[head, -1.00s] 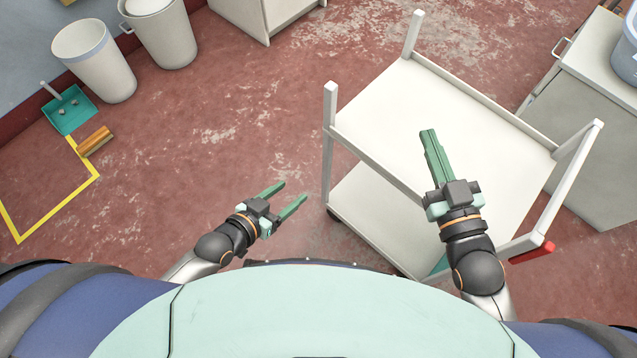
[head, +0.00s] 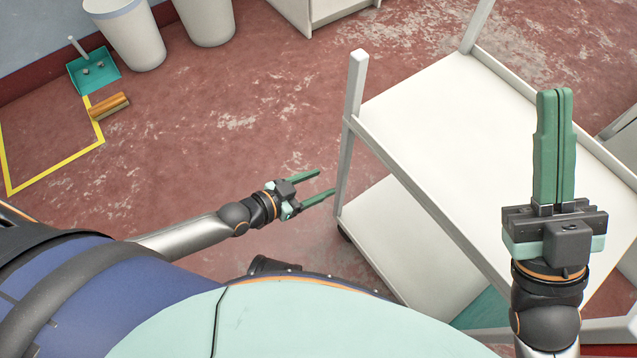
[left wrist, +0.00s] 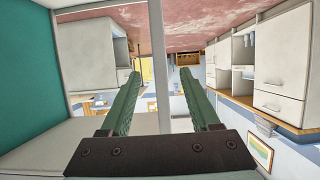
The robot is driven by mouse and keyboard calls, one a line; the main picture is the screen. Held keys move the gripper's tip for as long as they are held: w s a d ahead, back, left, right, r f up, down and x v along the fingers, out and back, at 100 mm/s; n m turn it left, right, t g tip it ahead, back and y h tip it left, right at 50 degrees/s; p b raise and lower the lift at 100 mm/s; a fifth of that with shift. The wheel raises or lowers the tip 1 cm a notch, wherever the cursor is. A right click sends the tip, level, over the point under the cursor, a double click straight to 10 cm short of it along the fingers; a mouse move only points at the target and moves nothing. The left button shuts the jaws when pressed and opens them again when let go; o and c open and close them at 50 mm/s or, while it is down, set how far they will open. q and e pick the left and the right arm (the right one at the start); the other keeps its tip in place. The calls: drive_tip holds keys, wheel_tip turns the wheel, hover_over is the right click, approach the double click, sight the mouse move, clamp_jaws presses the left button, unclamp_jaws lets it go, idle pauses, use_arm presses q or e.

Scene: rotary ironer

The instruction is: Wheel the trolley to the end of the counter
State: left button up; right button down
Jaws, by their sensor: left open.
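The white two-shelf trolley (head: 455,130) stands at the right of the head view, its right part cut off. Its near left post (head: 351,120) rises above the top shelf; a pale upright post also shows between my fingers in the left wrist view (left wrist: 160,65). My left gripper (head: 326,182) is open and empty, its fingertips pointing at this post just to its left. I cannot tell whether they touch it. My right gripper (head: 555,95) is shut with nothing visible in it, and appears over the top shelf, hiding part of it.
Two pale bins (head: 127,35) (head: 207,15) stand at the upper left. A teal dustpan (head: 95,74), a brush (head: 109,106) and a yellow floor marking (head: 50,168) lie near the wall. White drawers (left wrist: 284,60) show in the left wrist view.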

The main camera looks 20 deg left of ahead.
use_arm(q)
drive_tip(key=b+x, duration=0.5)
drive_tip(key=x, duration=0.7)
drive_tip(key=shift+w+d+f+b, duration=0.15)
drive_tip(key=shift+w+d+b, duration=0.05)
drive_tip(key=shift+b, duration=0.2)
use_arm(e)
wheel_tip(320, 180, down, 7)
drive_tip(key=shift+w+a+r+g, duration=0.2)
drive_tip(key=shift+a+g, duration=0.1)
drive_tip(key=shift+a, duration=0.1)
use_arm(q)
clamp_jaws()
use_arm(e)
drive_tip(key=shift+n, duration=0.3)
